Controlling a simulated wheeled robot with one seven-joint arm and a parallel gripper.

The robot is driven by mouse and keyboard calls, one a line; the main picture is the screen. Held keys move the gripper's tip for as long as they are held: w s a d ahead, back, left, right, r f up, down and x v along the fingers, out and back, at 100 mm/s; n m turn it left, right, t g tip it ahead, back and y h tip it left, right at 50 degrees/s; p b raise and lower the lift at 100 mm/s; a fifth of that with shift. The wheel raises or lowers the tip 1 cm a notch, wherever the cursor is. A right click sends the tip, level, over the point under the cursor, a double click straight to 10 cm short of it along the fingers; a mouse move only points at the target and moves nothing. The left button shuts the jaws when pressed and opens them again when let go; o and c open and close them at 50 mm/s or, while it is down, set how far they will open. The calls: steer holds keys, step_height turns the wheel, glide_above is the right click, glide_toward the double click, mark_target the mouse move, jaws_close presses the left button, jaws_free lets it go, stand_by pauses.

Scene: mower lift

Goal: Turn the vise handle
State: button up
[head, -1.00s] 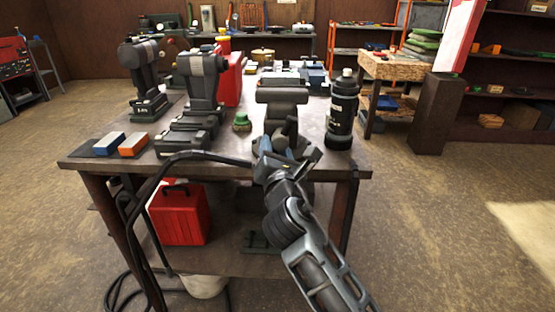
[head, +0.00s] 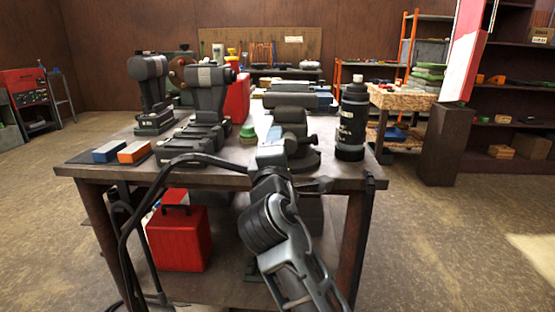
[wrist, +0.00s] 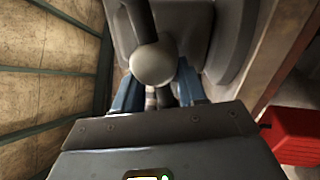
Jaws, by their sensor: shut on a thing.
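The dark grey vise (head: 292,117) stands near the front edge of the workbench in the head view. Its body also fills the top of the wrist view (wrist: 190,25). The vise handle (wrist: 153,64) shows there as a dark bar with a round grey ball end, between my fingers and close to the camera. My gripper (wrist: 159,88) has its blue fingers on both sides of the handle and is shut on it. In the head view my gripper (head: 271,151) is at the front of the vise, and the handle is mostly hidden behind it.
A black bottle (head: 351,120) stands right of the vise. A green-topped item (head: 248,133) and black power tools (head: 208,95) stand to the left on the workbench (head: 225,178). A red box (head: 180,235) sits on the lower shelf.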

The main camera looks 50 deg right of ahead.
steer(key=shift+s+d+r+m+g+h+b, duration=0.15)
steer(key=shift+m+g+h+b, duration=0.2)
steer(key=shift+m, duration=0.4)
steer(key=shift+s+d+r+m+g+h+b, duration=0.15)
steer(key=shift+m+b, duration=0.25)
steer(key=shift+m, duration=0.35)
steer(key=shift+f, duration=0.1)
steer(key=o, duration=0.8)
steer(key=shift+c, duration=0.2)
steer(key=shift+o, duration=1.3)
steer(key=shift+w, duration=0.1)
steer(key=shift+a, duration=0.15)
steer(key=shift+a, duration=0.1)
